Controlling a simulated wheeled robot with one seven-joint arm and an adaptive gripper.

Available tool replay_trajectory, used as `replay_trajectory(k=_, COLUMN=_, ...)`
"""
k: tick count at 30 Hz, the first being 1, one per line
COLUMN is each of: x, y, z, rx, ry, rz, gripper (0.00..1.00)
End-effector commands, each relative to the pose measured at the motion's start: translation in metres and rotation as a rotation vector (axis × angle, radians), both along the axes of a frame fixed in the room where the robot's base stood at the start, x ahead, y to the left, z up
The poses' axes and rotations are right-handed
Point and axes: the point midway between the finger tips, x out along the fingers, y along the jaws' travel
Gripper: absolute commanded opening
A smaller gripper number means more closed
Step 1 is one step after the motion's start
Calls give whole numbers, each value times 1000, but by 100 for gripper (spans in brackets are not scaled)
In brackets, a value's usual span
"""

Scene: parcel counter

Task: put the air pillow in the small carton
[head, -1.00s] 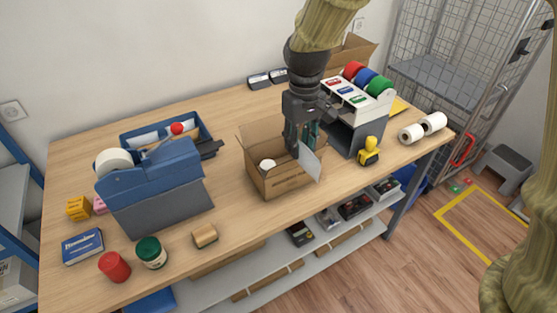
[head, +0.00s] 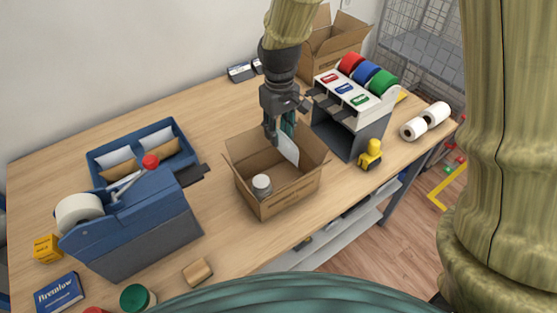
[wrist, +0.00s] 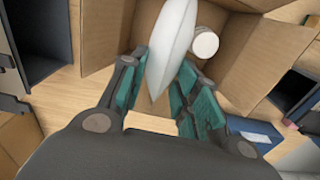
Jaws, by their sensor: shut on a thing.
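The air pillow (head: 288,148) is a pale, flat, pointed cushion. My gripper (head: 280,138) is shut on it and holds it over the small carton (head: 276,204), an open brown box on the counter. In the wrist view the air pillow (wrist: 172,45) sits between the teal finger pads of my gripper (wrist: 160,85), with the carton (wrist: 250,50) beyond it. A white cylinder (head: 262,186) stands inside the carton; it also shows in the wrist view (wrist: 204,43). I cannot tell how far the pillow's lower end dips below the rim.
A blue tape dispenser (head: 130,225) stands left of the carton, with a blue tray (head: 146,150) behind it. A label dispenser with coloured rolls (head: 352,110) and a yellow figure (head: 371,154) are at right. A larger carton (head: 335,45) stands behind. A wooden block (head: 197,272) lies in front.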

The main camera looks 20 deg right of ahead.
Motion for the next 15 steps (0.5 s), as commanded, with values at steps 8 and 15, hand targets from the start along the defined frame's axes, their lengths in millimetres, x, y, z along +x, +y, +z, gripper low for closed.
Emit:
replay_trajectory(k=8, x=-1, y=0, z=-40, rx=0, ry=4, rz=-1, gripper=24)
replay_trajectory(k=15, x=-1, y=0, z=-71, rx=0, ry=3, rz=-1, gripper=24)
